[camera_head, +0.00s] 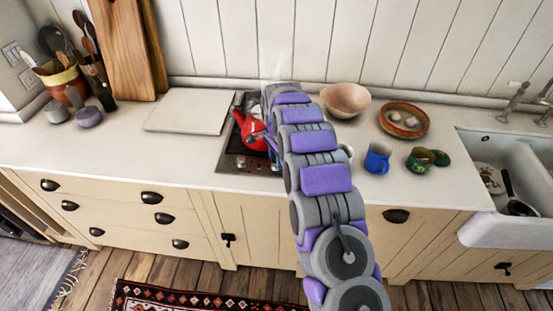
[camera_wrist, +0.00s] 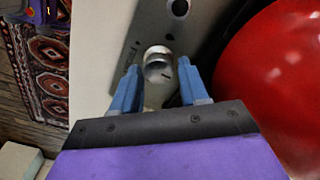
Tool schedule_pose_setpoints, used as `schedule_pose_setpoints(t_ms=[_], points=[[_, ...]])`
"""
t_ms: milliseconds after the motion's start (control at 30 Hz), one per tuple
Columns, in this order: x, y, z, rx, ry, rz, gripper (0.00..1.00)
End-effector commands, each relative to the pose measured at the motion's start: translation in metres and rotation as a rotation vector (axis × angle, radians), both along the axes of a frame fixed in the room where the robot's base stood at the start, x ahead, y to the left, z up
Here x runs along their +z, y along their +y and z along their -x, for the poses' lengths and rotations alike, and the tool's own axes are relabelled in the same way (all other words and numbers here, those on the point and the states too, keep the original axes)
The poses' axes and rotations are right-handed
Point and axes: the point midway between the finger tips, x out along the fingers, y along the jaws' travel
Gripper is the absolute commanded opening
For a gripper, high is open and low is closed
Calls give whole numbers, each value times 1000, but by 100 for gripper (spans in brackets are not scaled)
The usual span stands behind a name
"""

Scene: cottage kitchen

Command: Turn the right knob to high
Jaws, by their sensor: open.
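In the wrist view, a round silver knob (camera_wrist: 158,65) on the steel cooktop panel (camera_wrist: 128,45) lies between the two blue fingertips of my gripper (camera_wrist: 159,68). My gripper is open, with a finger on either side of the knob. I cannot tell whether either finger touches it. A second knob (camera_wrist: 180,7) is at the top edge, further along the panel. In the head view the cooktop (camera_head: 233,163) is partly hidden behind my arm, and my fingers are mostly hidden there.
A red kettle (camera_wrist: 275,80) fills the right of the wrist view, close beside the right finger; it also shows on the cooktop in the head view (camera_head: 249,131). A blue mug (camera_head: 377,158) and bowl (camera_head: 346,99) stand right of my arm. A white board (camera_head: 190,110) lies left.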

Motion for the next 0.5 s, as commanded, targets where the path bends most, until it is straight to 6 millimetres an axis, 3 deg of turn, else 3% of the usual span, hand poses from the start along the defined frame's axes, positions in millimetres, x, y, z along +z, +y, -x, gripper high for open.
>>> schedule_pose_setpoints(t_ms=[300, 500], points=[[-2, 0, 0, 0, -1, -1, 44], [-2, 0, 0, 0, -1, -1, 25]])
